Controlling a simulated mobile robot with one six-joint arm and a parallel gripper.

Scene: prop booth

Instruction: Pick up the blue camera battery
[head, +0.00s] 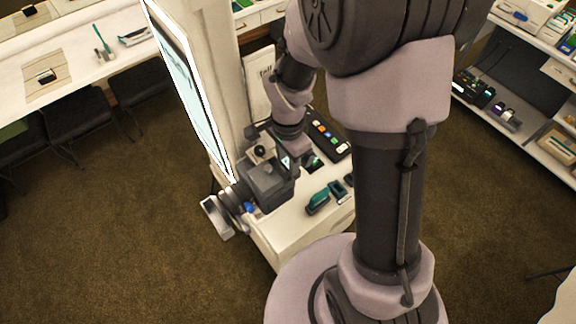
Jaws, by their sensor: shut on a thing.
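My gripper (246,200) is low at the left end of the white counter (290,235), beside the tall lit panel. A small patch of blue, the blue camera battery (250,207), shows at the gripper's end, just above or at the counter top. The gripper is shut on it. My wrist hides most of the battery and the fingertips. I cannot tell whether the battery still touches the counter.
Teal-green devices (318,202) stand on the counter to the right of my gripper. A dark panel with coloured buttons (326,133) lies behind. The lit screen (190,90) rises close on the left. Shelves (510,110) stand far right; brown carpet is open around.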

